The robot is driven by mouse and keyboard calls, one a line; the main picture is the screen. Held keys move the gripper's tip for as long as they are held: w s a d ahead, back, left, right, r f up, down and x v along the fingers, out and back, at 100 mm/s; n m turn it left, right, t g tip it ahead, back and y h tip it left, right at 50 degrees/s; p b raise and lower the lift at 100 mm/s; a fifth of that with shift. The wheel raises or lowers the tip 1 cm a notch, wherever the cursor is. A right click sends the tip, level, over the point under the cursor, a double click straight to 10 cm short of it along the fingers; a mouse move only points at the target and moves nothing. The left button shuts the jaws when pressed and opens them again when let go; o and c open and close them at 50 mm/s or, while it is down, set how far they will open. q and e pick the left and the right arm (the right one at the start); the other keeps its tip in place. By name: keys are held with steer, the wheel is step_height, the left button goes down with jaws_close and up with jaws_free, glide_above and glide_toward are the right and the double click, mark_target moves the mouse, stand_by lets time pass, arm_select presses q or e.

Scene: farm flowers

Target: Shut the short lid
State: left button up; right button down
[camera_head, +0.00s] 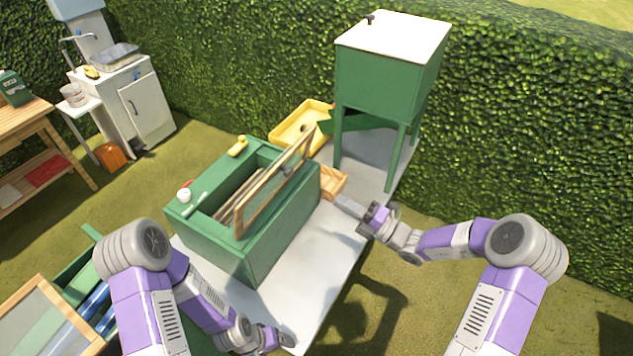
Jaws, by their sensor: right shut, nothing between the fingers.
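A green box (222,252) stands on a pale slab, with its top opening showing slats or frames inside. A wood-framed lid (268,190) stands raised and tilted along the right side of this opening. My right gripper (342,201) is shut and empty, to the right of the box and lid, near a small wooden tray and apart from the lid. My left gripper (288,341) is low, at the slab's front edge, in front of the box; its fingers are too small to read.
A tall green cabinet on legs (385,90) with a white top stands behind right. A yellow item (238,146) and a white jar (184,195) sit on the box rim. Another framed box (40,318) is at lower left.

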mark_target(291, 173)
steer(key=x, duration=1.3)
steer(key=shift+w+a, duration=0.1)
steer(key=shift+a, duration=0.2)
